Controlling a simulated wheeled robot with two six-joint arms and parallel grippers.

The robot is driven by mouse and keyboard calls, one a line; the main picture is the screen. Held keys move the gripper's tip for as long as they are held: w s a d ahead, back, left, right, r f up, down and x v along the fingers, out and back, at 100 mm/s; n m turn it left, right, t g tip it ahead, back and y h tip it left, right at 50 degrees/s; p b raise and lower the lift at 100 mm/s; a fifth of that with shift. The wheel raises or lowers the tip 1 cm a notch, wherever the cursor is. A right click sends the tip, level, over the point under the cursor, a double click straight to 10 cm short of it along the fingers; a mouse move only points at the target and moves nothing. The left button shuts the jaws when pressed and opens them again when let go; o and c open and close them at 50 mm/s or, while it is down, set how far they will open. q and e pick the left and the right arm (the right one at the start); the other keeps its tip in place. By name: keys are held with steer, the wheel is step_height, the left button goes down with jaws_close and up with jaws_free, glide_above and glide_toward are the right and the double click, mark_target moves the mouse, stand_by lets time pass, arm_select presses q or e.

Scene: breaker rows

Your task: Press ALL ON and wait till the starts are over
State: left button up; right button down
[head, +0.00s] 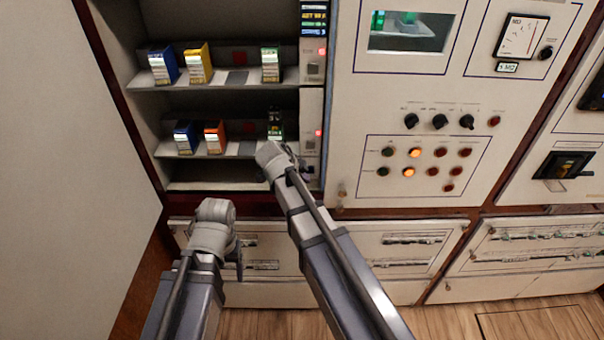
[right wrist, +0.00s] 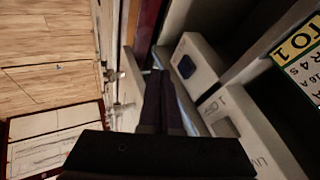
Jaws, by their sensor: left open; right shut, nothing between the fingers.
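I cannot read an ALL ON label in either view. In the head view, the lower cabinet shelf has a narrow control strip (head: 311,108) at its right end, with a red lamp (head: 319,133). My right gripper (head: 280,160) is in front of this shelf, beside the strip; its fingertips are hard to make out there. In the right wrist view its dark fingers (right wrist: 160,92) are shut and empty, close to a pale housing with a dark blue square button (right wrist: 187,66) and a grey square button (right wrist: 224,126). Contact cannot be told. My left gripper (head: 215,210) is open, lower left, away from the shelves.
Breaker modules stand on the shelves: blue (head: 163,66), yellow (head: 198,64) and orange (head: 214,137) ones among them. An upper strip has another red lamp (head: 322,51). A panel (head: 400,190) at right has knobs and several lamps, two lit orange. Drawer fronts (head: 400,245) lie below.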

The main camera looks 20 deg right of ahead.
steer(key=p+v, duration=0.6)
steer(key=v, duration=0.2)
steer(key=shift+s+r+p, duration=0.2)
steer(key=shift+r+p, duration=0.1)
stand_by(0.3)
steer(key=s+a+f+n+g+y+b, duration=0.2)
steer(key=s+a+f+n+b, duration=0.3)
steer(key=n, duration=0.7)
steer(key=s+a+f+n+g+y+b, duration=0.2)
steer(key=s+a+f+n+b, duration=0.3)
steer(key=s+f+n, duration=0.4)
steer(key=shift+s+a+n+y, duration=0.45)
steer(key=shift+s+n, duration=0.95)
steer(key=shift+s, duration=1.3)
steer(key=shift+f, duration=0.1)
stand_by(1.7)
